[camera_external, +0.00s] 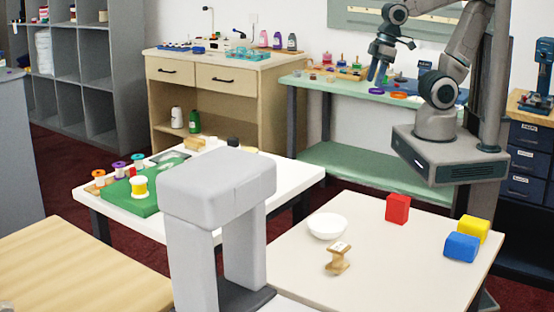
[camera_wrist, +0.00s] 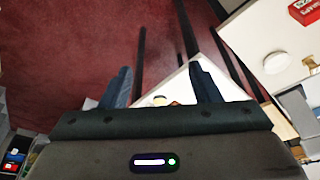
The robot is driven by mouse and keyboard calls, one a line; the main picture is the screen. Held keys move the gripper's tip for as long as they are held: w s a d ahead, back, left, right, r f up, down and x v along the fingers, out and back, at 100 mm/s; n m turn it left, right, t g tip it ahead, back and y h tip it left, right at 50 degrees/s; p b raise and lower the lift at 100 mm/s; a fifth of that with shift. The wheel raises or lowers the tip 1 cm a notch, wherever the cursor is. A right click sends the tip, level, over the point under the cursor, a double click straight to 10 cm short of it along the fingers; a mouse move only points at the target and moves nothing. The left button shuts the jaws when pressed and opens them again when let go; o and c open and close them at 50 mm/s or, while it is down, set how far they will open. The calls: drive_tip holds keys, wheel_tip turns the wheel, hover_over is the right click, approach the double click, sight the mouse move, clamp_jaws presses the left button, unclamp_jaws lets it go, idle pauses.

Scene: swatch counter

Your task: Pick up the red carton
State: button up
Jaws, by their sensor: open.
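The red carton (camera_external: 398,208) stands upright on the pale table (camera_external: 300,268) at the right of the external view. In the wrist view it shows in the top right corner (camera_wrist: 304,11), partly cut off, with white lettering. My gripper (camera_external: 378,76) is up and behind the carton in the external view, well apart from it. In the wrist view the two fingers of my gripper (camera_wrist: 161,82) are spread with nothing held between them. Red floor and a white table corner show beyond them.
A tall grey structure (camera_external: 217,185) rises in the foreground. Bare tabletop surrounds the carton.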

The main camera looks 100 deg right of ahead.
drive_tip(key=w+a+n, duration=0.5)
drive_tip(key=n+g+h, duration=0.1)
drive_tip(key=n+g, duration=0.1)
drive_tip(key=n, duration=1.9)
hover_over(397, 209)
drive_tip(key=s+d, duration=0.1)
wheel_tip(397, 209, down, 20)
drive_tip(key=shift+s+d+f, duration=0.1)
drive_tip(key=shift+s+f, duration=0.05)
drive_tip(key=shift+w+d+f+p, duration=0.15)
drive_tip(key=shift+f+p, duration=0.25)
drive_tip(key=shift+f, duration=1.2)
drive_tip(key=shift+w+d+f+p, duration=0.15)
drive_tip(key=shift+f+p, duration=0.25)
drive_tip(key=shift+f, duration=1.15)
drive_tip(key=c, duration=1.1)
